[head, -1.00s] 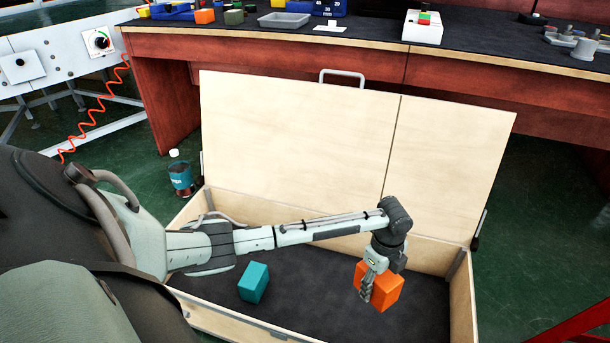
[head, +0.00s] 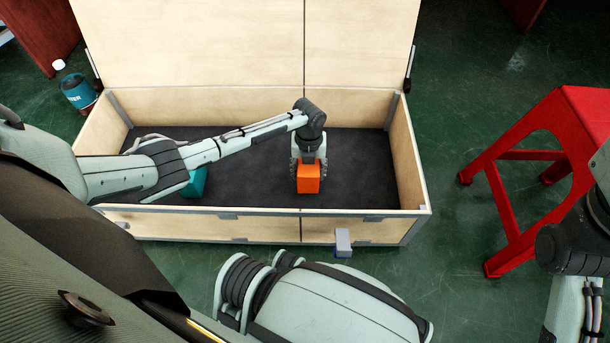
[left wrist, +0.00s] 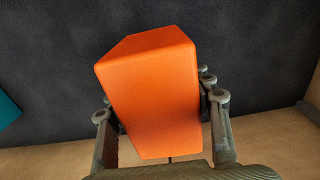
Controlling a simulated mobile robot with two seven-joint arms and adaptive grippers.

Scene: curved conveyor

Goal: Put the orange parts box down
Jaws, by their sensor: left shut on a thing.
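The orange parts box (head: 308,184) is held inside an open wooden chest (head: 408,165), above or on its dark floor (head: 358,165); I cannot tell whether it touches. My left gripper (head: 308,168) is shut on it from above, with one finger on each side. In the left wrist view the orange box (left wrist: 150,90) fills the space between the fingers, against the dark floor. My right gripper is not in view; only part of my right arm shows at the right edge.
A teal box (head: 195,183) lies in the chest to the left, partly behind my left arm. The chest's raised lid (head: 240,45) stands at the back. A bottle (head: 75,90) and a red stool (head: 580,110) flank the chest. The floor right of the orange box is bare.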

